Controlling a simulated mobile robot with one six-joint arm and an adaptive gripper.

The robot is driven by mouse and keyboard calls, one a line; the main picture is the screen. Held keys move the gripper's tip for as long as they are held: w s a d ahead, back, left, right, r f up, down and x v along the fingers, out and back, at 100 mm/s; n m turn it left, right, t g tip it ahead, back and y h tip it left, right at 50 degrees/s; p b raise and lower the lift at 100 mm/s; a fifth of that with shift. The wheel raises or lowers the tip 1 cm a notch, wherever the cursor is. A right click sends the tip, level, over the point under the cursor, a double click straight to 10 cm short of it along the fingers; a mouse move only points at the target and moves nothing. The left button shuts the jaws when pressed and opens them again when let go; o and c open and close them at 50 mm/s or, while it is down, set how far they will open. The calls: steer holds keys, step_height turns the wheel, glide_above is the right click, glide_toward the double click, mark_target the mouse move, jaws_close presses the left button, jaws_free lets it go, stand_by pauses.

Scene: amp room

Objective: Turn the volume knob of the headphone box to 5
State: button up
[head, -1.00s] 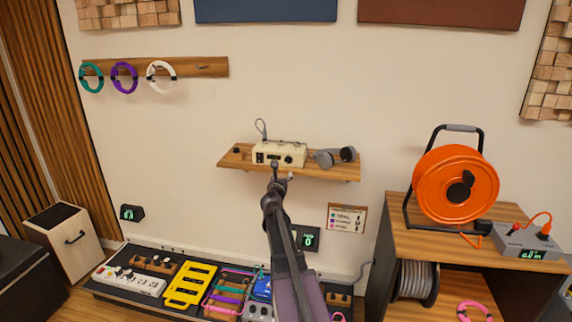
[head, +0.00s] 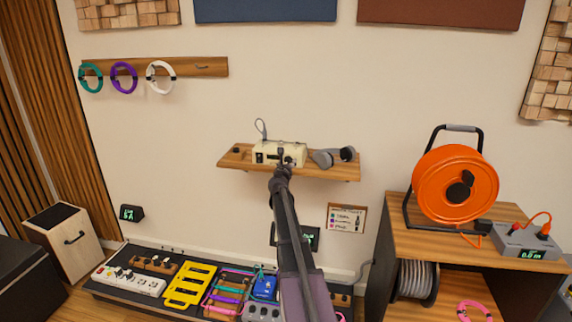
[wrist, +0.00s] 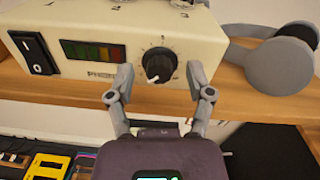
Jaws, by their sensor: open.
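The cream headphone box (head: 266,149) stands on a wooden wall shelf; in the wrist view its front (wrist: 95,75) faces me. The black volume knob (wrist: 160,65) is on the right of that front, inside a printed dial. Its white pointer is toward the lower left. In the wrist view my gripper (wrist: 160,76) is open, with one finger on each side of the knob and visible gaps. I cannot tell whether the fingertips reach around it in depth. In the head view my gripper (head: 284,162) covers the knob area.
A black power switch (wrist: 34,53) and a level meter (wrist: 93,51) are left of the knob. Grey headphones (head: 333,157) lie to the right on the shelf (head: 232,158). A pedalboard (head: 103,285) lies below. An orange cable reel (head: 428,185) stands on a cabinet at right.

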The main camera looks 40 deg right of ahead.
steer(key=shift+c, duration=0.2)
jaws_close()
steer(key=shift+a, duration=0.15)
